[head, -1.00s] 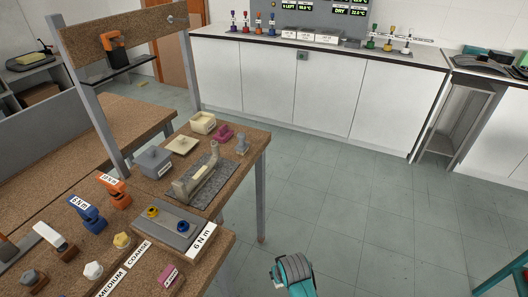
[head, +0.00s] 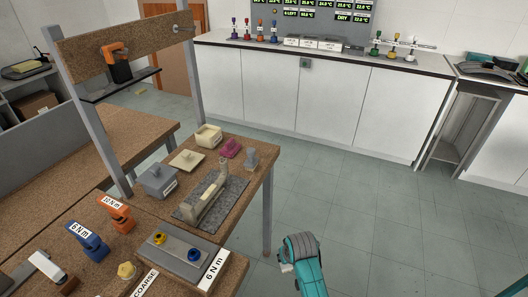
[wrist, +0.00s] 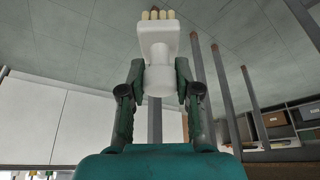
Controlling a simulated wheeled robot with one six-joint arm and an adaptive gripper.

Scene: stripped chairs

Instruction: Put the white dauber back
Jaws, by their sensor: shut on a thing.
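My gripper (wrist: 155,95) is shut on the white dauber (wrist: 158,48), a white block with a round neck and a row of pale bristle tips at its far end. The dark fingers grip the neck from both sides. In the head view my teal wrist (head: 303,262) hangs over the floor right of the bench, with a small white bit of the dauber (head: 286,268) showing beside it; the fingers are hidden there. On the back counter, several coloured upright tools stand in a left group (head: 260,30) and a right group (head: 392,48).
The cork-topped bench (head: 225,185) at left holds a grey tray (head: 180,252), a stone-like cradle (head: 210,195), boxes and torque tools. White cabinets (head: 330,100) line the back under the counter (head: 340,50). The floor (head: 380,220) between is clear.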

